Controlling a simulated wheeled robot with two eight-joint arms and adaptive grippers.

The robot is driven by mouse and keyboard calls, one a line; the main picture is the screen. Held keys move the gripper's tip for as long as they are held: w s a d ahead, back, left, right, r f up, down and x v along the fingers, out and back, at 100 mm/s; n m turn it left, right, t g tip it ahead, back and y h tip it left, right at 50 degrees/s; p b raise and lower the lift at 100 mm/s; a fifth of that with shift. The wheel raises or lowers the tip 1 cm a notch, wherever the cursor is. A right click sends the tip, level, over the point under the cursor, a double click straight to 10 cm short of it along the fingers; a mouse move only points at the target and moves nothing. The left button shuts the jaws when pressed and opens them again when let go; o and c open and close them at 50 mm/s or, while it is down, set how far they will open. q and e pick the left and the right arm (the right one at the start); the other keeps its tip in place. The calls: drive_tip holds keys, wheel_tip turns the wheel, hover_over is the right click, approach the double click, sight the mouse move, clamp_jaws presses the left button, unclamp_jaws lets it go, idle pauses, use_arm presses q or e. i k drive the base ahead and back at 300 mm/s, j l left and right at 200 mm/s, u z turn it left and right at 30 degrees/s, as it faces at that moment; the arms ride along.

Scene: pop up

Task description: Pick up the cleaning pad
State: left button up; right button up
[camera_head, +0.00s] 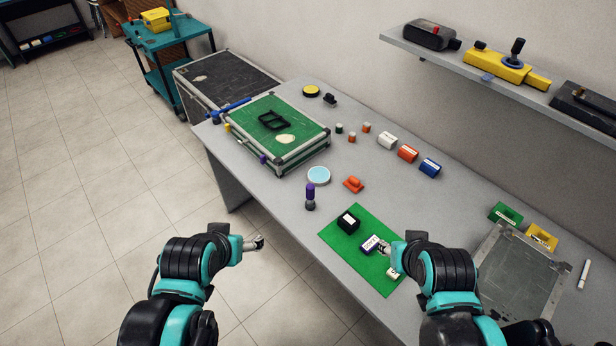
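No thing is clearly marked as the cleaning pad. A small white and dark blue block (369,245) with lettering lies on the green mat (345,265). My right gripper (383,246) is at its right side, touching or very close; I cannot tell if it grips it. A black block with a white top (347,222) and a small white piece (393,272) are also on the mat. A round light blue disc (318,175) lies behind the mat on the bench. My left gripper (258,242) is over the floor in front of the bench, seemingly empty; its fingers are too small to read.
A purple-topped bottle (310,197) and an orange piece (353,184) stand behind the mat. A green-topped case (265,130) is at the left end. A grey tray (520,270) is at the right. Bare bench (440,205) lies between.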

sight(353, 184)
drive_tip(key=i+j+z, duration=0.3)
drive_tip(key=i+j, duration=0.15)
drive_tip(key=i+j+z, duration=0.15)
drive_tip(key=j, duration=0.3)
drive_tip(key=i+j+z, duration=0.3)
drive_tip(key=j, duration=0.4)
drive_tip(key=i+j+z, duration=0.15)
drive_tip(key=j, duration=0.25)
drive_tip(key=i+j+z, duration=0.15)
drive_tip(key=j, duration=0.25)
drive_tip(key=i, duration=0.1)
